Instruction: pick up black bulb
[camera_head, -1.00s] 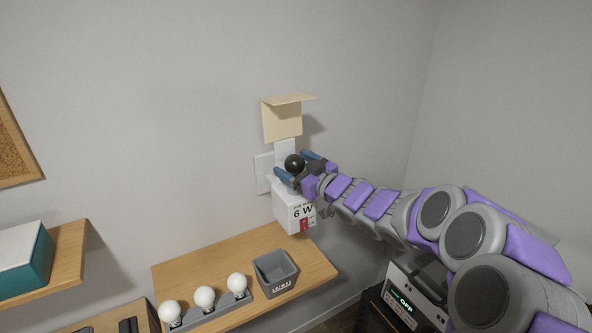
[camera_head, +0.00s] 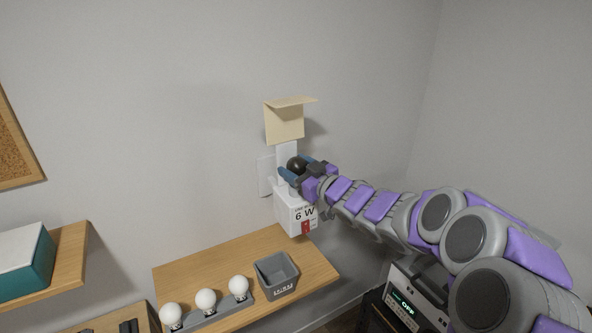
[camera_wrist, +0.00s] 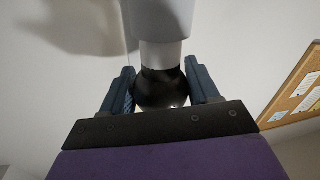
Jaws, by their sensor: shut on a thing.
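The black bulb (camera_head: 296,164) is a dark round ball at the white fixture on the wall, above the white box marked 6 W (camera_head: 297,212). My gripper (camera_head: 299,170) comes from the right with one blue finger on each side of the bulb and is shut on it. In the wrist view, the black bulb (camera_wrist: 160,88) sits between the blue fingers of my gripper (camera_wrist: 165,88). The bulb's end lies against a white cylinder (camera_wrist: 160,50); I cannot tell whether it is still seated there. Part of the bulb is hidden by my gripper.
A wooden shelf (camera_head: 215,265) below holds a grey bin (camera_head: 276,283) and a grey holder with white bulbs (camera_head: 205,300). A yellow flap (camera_head: 285,122) hangs above the fixture. A device reading OFF (camera_head: 405,304) stands low at the right.

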